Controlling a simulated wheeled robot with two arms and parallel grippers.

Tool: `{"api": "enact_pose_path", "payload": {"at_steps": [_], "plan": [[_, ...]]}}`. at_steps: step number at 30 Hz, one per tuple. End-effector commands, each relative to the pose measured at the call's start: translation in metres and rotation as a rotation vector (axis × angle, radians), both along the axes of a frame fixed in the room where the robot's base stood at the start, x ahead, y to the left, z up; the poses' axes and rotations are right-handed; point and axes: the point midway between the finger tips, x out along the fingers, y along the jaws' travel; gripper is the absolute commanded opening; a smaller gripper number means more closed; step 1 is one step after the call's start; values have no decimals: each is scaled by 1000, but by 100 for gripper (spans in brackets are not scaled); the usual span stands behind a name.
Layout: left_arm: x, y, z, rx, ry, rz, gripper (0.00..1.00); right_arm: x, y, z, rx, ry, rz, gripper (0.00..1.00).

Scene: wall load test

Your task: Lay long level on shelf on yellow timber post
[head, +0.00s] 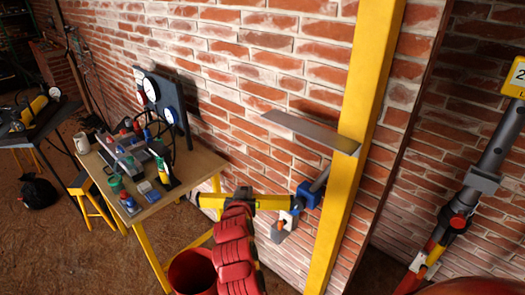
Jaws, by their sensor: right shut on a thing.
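The yellow timber post (368,105) stands upright against the brick wall, right of centre. The shelf (305,130) is a thin, flat grey plate that reaches left from the post, and its top looks bare. My right gripper (241,198) is shut on the long yellow level (272,203). It holds the level roughly horizontal, lower than the shelf and to the left of the post. The gripper hides the middle of the level. My left gripper is not in view.
A blue bracket (309,195) sits on the post below the shelf, close to the level's right end. A workbench (205,163) with gauges and small containers stands at left. A red bucket (191,274) is below. A grey prop (495,150) leans at right.

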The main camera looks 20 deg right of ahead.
Motion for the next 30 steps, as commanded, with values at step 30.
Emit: {"api": "enact_pose_path", "payload": {"at_steps": [30], "plan": [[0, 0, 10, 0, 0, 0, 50, -80, -51, 212, -5, 5, -712, 0]]}}
